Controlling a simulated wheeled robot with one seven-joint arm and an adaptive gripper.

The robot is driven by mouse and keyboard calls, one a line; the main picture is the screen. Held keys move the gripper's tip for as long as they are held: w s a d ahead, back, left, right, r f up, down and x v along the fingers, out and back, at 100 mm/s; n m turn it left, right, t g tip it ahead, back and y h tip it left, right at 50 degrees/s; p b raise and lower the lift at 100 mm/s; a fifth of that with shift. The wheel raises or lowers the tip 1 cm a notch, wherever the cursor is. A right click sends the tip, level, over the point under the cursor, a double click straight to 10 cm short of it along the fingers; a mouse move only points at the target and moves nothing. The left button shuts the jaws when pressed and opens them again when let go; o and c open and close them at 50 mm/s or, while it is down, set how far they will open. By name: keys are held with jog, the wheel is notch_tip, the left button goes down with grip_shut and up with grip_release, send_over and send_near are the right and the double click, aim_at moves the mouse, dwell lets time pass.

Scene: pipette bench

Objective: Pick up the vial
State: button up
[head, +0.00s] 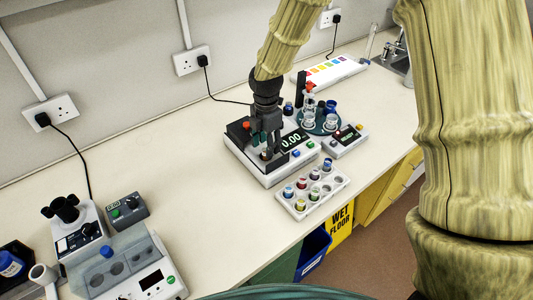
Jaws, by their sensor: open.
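My gripper (267,151) points down over the pan area of a white balance (267,178) whose display reads 0.00. Its dark fingers are apart. A small pale and reddish thing shows low between the fingers; it may be a vial, but it is too small and too covered to tell. Several vials with coloured caps stand in a white rack (333,187) just right of and in front of the balance. One blue-capped vial (327,164) stands at the rack's far end. Which vial is meant cannot be told from this view.
A small device (346,140) and a round green carousel (318,127) with glassware stand right of the balance. The bench between is clear. A blue bin (313,252) is below the front edge.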

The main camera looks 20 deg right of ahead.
jog(key=shift+w+f+p, duration=0.1)
jog(key=shift+f+p, duration=0.35)
jog(key=shift+f, duration=1.1)
jog(key=shift+s+r, duration=0.2)
jog(key=shift+s, duration=0.05)
jog(key=shift+w+a+f, duration=0.1)
jog(key=shift+w+f, duration=0.05)
jog(key=shift+w, duration=0.05)
jog(key=c, duration=0.9)
jog(key=shift+s, duration=0.1)
jog(key=shift+c, duration=0.5)
